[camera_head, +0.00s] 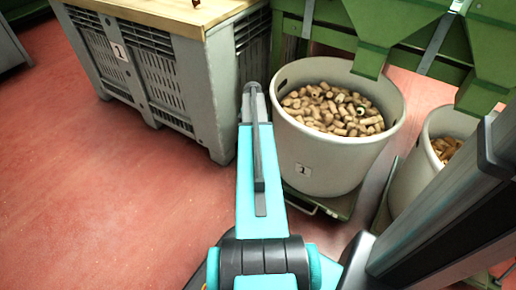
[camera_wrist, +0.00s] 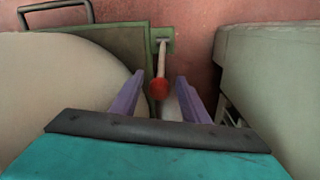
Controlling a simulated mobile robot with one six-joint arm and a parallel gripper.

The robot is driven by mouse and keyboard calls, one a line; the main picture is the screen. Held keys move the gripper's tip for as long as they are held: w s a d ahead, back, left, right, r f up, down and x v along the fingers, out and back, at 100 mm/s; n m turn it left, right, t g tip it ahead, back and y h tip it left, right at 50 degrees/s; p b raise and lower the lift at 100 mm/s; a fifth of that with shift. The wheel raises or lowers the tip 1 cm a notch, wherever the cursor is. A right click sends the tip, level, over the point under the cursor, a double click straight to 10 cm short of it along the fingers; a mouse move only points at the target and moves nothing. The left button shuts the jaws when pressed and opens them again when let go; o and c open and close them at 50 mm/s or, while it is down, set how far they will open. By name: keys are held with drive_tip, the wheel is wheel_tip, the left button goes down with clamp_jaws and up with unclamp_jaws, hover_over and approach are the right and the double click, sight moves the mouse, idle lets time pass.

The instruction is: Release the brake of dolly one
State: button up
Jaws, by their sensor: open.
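Dolly one (camera_head: 338,206) is a low green platform under a pale round tub (camera_head: 340,172) labelled 1, full of corks. In the wrist view, the green dolly (camera_wrist: 115,42) has a brake lever (camera_wrist: 162,60) at its edge, a pale rod with a red knob (camera_wrist: 159,89) on its near end. My gripper (camera_wrist: 160,76) is open, its purple fingers on either side of the lever near the knob. I cannot tell whether either finger touches it. In the head view my arm hides the lever and gripper.
A grey crate (camera_head: 217,95) labelled 1 with a wooden top stands left of the tub, leaving a narrow gap. The crate wall (camera_wrist: 270,75) is close on the right in the wrist view. A second tub (camera_head: 412,172) stands right; green machinery (camera_head: 400,30) is behind. The red floor (camera_head: 90,190) is clear at left.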

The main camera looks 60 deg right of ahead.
wheel_tip(320, 180, down, 6)
drive_tip(key=b, duration=0.2)
drive_tip(key=shift+s+f, duration=0.25)
drive_tip(key=shift+s, duration=0.05)
drive_tip(key=shift+c, duration=0.5)
clamp_jaws()
